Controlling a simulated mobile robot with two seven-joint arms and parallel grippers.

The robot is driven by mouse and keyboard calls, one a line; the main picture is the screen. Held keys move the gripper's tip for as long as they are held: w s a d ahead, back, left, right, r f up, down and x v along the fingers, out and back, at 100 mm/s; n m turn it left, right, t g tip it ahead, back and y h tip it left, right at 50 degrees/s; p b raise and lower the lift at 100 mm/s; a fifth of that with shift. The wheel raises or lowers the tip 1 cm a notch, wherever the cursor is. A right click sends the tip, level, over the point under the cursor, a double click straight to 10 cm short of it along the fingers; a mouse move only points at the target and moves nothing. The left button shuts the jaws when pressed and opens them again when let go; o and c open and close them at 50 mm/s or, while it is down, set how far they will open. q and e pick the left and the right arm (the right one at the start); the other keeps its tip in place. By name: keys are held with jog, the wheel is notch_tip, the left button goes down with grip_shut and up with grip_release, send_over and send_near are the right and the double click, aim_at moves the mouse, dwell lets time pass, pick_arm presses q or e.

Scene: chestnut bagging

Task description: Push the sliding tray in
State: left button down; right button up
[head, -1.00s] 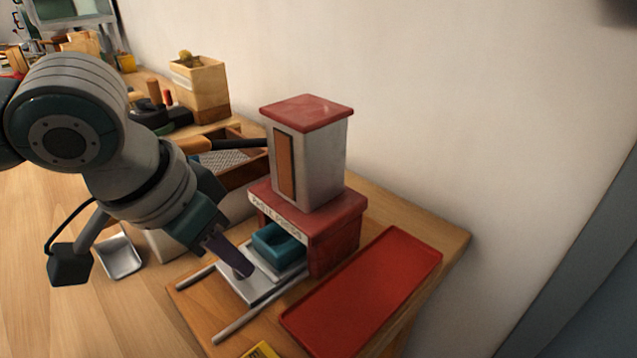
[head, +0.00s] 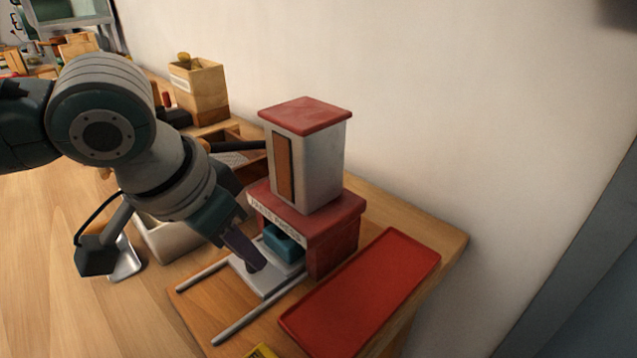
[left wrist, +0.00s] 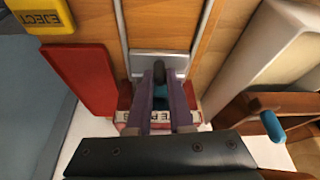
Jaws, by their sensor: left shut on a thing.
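The sliding tray (head: 270,287) is a pale metal plate on two metal rails, partly under the red press (head: 333,245). A teal mould (head: 284,241) sits on its back part, partly beneath the press's front. My left gripper (head: 254,266) points down at the tray's front part, its purple fingers shut on the tray. The part between the fingertips is mostly hidden. In the left wrist view the tray (left wrist: 140,62) lies beyond the fingertips (left wrist: 169,72). My right gripper is not in view.
A red flat tray (head: 360,290) lies right of the press. A yellow eject button (left wrist: 43,14) shows in the left wrist view. A pale bin (head: 165,240) stands to the left. The rails' front ends are clear.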

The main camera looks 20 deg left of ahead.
pick_arm(q)
jog(key=shift+w+d, duration=0.25)
jog(key=shift+w, duration=0.4)
jog(key=shift+f, duration=0.1)
jog(key=c, duration=1)
grip_release()
jog(key=shift+w, duration=0.15)
jog(key=shift+o, duration=1)
jog(key=d+p+v, duration=0.1)
jog(key=p+v, duration=0.1)
jog(key=v, duration=0.8)
jog(key=shift+a, duration=0.4)
